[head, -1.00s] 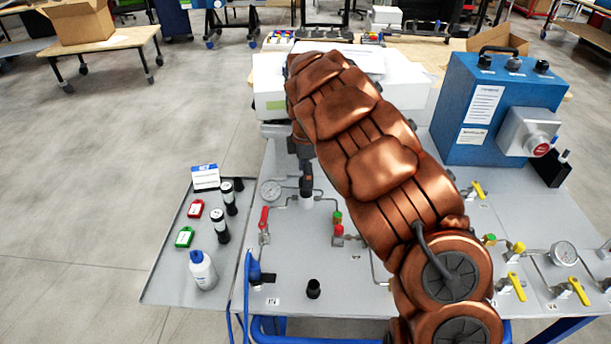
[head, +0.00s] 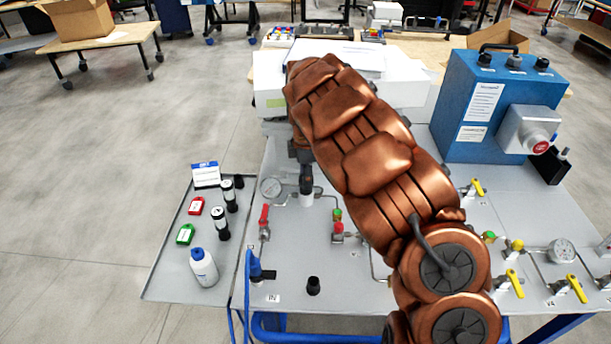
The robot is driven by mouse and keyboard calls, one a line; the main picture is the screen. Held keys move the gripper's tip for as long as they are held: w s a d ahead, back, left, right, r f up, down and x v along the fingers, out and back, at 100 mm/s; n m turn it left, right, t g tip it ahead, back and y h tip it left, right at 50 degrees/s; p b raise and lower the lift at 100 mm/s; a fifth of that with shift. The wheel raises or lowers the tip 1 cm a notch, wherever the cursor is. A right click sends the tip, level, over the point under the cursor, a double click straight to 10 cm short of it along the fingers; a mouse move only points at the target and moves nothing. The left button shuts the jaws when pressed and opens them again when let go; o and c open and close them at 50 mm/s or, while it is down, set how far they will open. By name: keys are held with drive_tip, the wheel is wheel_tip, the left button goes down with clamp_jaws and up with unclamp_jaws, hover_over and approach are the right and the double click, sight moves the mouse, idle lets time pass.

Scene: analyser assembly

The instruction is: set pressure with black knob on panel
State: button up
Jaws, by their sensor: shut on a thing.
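The light grey panel (head: 300,255) fills the lower middle of the head view. My gripper (head: 306,182) points down at the panel's left part, beside a round pressure gauge (head: 271,188). It is shut on a dark upright piece above a pale metal fitting (head: 306,199), which looks like the black knob. The fingers and knob are small and dark, so the exact grip is hard to see. The gauge needle is too small to read. A separate black knob-like piece (head: 313,286) stands on the panel nearer the front.
A red-handled valve (head: 264,220) is left of my gripper; red and green fittings (head: 338,228) are right. A side tray (head: 165,280) holds a white bottle (head: 203,268), black cylinders and tags. A blue box (head: 495,110) stands at back right. My arm hides the panel's middle.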

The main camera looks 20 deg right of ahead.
drive_tip(key=shift+c, duration=0.9)
drive_tip(key=shift+f+b, duration=0.1)
drive_tip(key=shift+b, duration=0.25)
